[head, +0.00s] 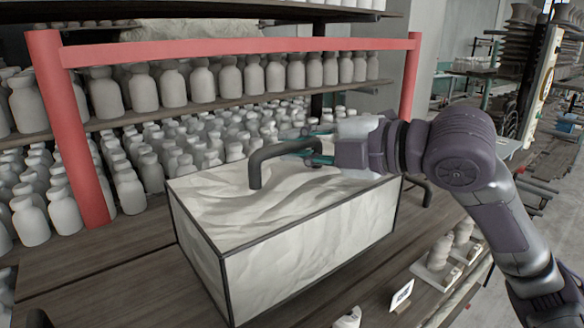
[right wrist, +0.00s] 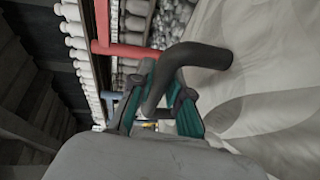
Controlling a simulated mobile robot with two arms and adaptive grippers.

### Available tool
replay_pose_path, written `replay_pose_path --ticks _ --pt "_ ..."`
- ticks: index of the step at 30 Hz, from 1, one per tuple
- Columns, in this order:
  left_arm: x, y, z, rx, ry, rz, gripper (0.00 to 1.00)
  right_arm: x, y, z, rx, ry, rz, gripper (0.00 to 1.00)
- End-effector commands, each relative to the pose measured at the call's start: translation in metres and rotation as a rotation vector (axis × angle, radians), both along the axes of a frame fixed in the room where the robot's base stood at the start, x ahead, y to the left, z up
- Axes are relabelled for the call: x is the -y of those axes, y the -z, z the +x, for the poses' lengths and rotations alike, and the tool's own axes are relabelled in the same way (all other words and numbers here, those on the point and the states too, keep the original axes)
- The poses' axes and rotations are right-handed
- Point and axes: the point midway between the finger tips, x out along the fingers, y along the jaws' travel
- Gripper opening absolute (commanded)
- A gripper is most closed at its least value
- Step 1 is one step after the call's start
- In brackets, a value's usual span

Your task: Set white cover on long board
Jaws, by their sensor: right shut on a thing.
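The white cover (head: 300,240) is a large box shape with crumpled white sides and top and dark edges. It is in the middle of the head view, over the brown wooden boards (head: 120,265). I cannot tell whether its underside touches them. A dark bent handle (head: 268,155) rises from its top; a second dark handle end (head: 425,188) shows at its right. My right gripper (head: 305,148) is shut on the bent handle, which runs between its teal fingers in the right wrist view (right wrist: 160,100). My left gripper is out of view.
A red frame (head: 240,47) stands behind the cover, before shelves packed with pale bottles (head: 145,88). More bottles crowd left and behind. A small white card (head: 402,294) and pale pieces on small boards (head: 440,252) lie at front right. Bare boards show at front left.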

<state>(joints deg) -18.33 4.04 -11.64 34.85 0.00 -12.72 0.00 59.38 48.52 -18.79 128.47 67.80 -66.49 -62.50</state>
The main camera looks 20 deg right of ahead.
Motion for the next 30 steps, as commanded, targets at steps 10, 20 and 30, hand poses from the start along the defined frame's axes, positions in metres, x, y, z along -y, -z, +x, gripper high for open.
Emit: replay_pose_path --ticks 10,20,30 --pt "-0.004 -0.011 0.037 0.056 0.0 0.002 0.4 -0.002 0.027 0.016 -0.003 0.0 0.001 0.0" --pt "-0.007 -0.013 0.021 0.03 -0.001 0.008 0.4 -0.002 0.049 0.015 0.004 0.0 0.002 0.0" --pt "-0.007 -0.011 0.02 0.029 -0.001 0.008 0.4 -0.002 0.052 0.015 0.001 -0.001 0.0 0.26"
